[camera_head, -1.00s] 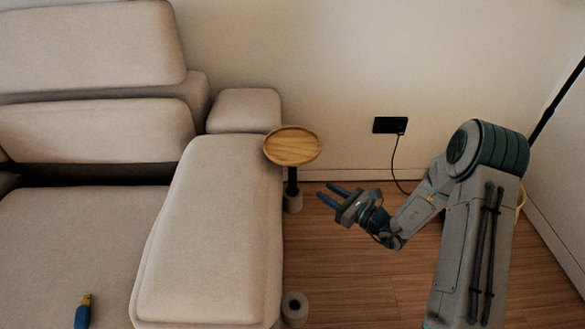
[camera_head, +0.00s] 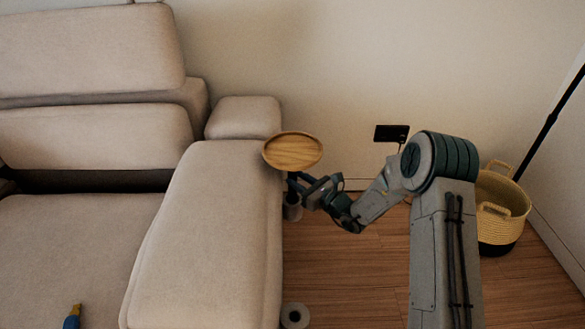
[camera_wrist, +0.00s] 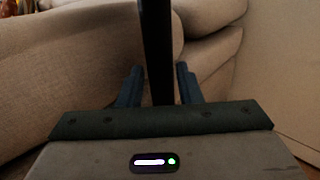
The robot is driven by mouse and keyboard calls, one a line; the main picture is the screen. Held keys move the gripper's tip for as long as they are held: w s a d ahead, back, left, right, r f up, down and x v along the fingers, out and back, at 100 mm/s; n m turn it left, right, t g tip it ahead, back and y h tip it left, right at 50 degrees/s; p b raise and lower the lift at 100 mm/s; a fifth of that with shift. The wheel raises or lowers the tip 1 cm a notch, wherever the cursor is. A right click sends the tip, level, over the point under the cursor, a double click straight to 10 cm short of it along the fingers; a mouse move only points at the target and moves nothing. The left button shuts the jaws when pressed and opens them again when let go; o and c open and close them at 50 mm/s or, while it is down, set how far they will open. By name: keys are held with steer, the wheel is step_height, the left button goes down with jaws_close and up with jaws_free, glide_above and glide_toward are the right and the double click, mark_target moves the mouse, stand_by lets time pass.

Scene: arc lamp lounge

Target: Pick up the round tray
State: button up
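The round wooden tray (camera_head: 292,150) has a raised rim and sits level beside the sofa's seat, above a dark upright post. In the wrist view the dark post (camera_wrist: 156,60) stands upright between my two fingers, and the tray itself is out of sight. My gripper (camera_head: 297,184) is just below the tray in the head view, at the post. It also shows in the wrist view (camera_wrist: 158,84), with its fingers apart on either side of the post. It looks open; whether a finger touches the post I cannot tell.
The beige sofa (camera_head: 205,240) is close on the left. A wall socket plate (camera_head: 391,133) is behind. A yellow and black basket (camera_head: 503,210) stands at the right, near a dark lamp pole (camera_head: 550,122). A grey roll-like object (camera_head: 295,315) is on the floor.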

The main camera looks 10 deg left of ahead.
steer(key=shift+w+a, duration=0.4)
steer(key=shift+a, duration=0.2)
jaws_close()
steer(key=shift+r, duration=0.2)
